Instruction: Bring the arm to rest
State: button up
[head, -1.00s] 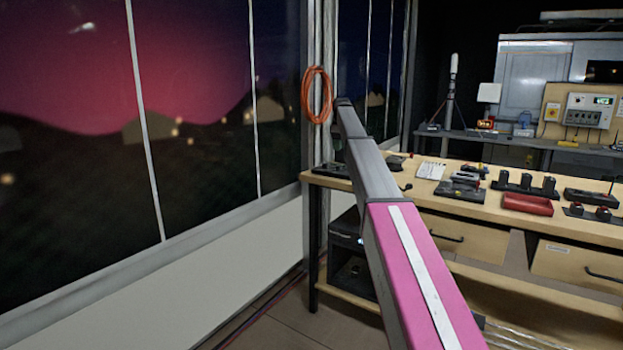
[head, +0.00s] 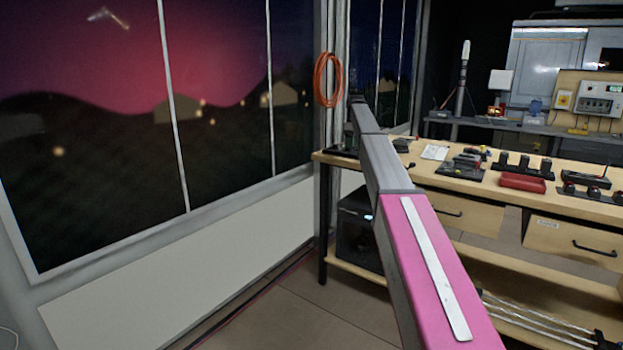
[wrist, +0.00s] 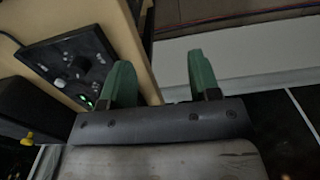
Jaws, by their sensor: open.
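My arm stretches forward in the head view, its pink link near the camera and its grey links reaching toward the left end of the wooden workbench (head: 470,200). My gripper (wrist: 160,80) shows in the wrist view as two green fingers set wide apart, open with nothing between them. A pale bench edge and the floor show behind the fingers. A dark panel with small knobs and green lights (wrist: 75,65) lies on the bench to the left of the fingers. In the head view the fingers are hard to make out at the arm's far end.
A long window (head: 90,130) runs along the left. An orange cable coil (head: 327,80) hangs on the post beyond the arm. A red tray (head: 522,183) and several dark devices stand on the bench. A tripod (head: 461,85) stands on the back counter. Floor (head: 310,315) is clear left of the bench.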

jog(key=s+f+m, duration=0.5)
jog(key=s+f, duration=2)
jog(key=f, duration=0.3)
jog(key=s+f+m, duration=0.1)
jog(key=s+f, duration=0.3)
jog(key=s, duration=0.6)
jog(key=s+f+m, duration=0.2)
jog(key=s+f, duration=0.3)
jog(key=s, duration=0.5)
jog(key=s+f+m, duration=0.2)
jog(key=s+f, duration=0.2)
jog(key=s, duration=0.5)
jog(key=shift+s+f, duration=0.4)
